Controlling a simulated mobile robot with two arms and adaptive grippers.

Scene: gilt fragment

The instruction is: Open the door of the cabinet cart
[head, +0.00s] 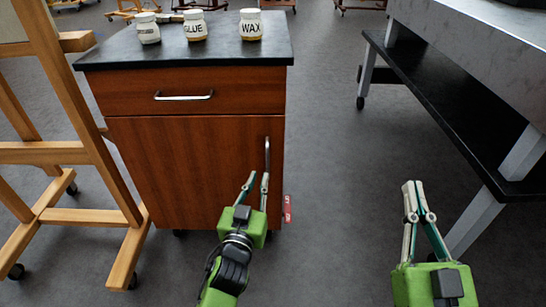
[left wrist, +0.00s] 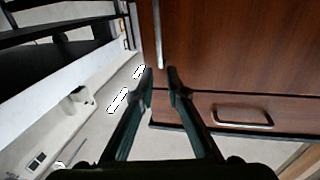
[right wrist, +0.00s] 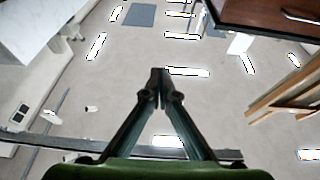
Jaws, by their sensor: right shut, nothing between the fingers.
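The cabinet cart (head: 125,75) has reddish-brown wood and a dark top. Its door (head: 185,165) is closed, with a vertical metal handle (head: 267,153) near its right edge. My left gripper (head: 257,178) is open in front of the door, just below the handle in the head view. In the left wrist view the handle (left wrist: 157,35) lies beyond the fingertips (left wrist: 159,70), roughly in line with the gap between them; contact is not visible. My right gripper (head: 412,185) is shut and empty, off to the right of the cart; it also shows shut in the right wrist view (right wrist: 160,72).
A wooden easel (head: 80,110) stands close on the cart's left. A table with a dark lower shelf (head: 440,100) stands at the right. Several jars, including a wax jar (head: 251,25), are on the cart top. Floor (head: 335,150) is clear between cart and table.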

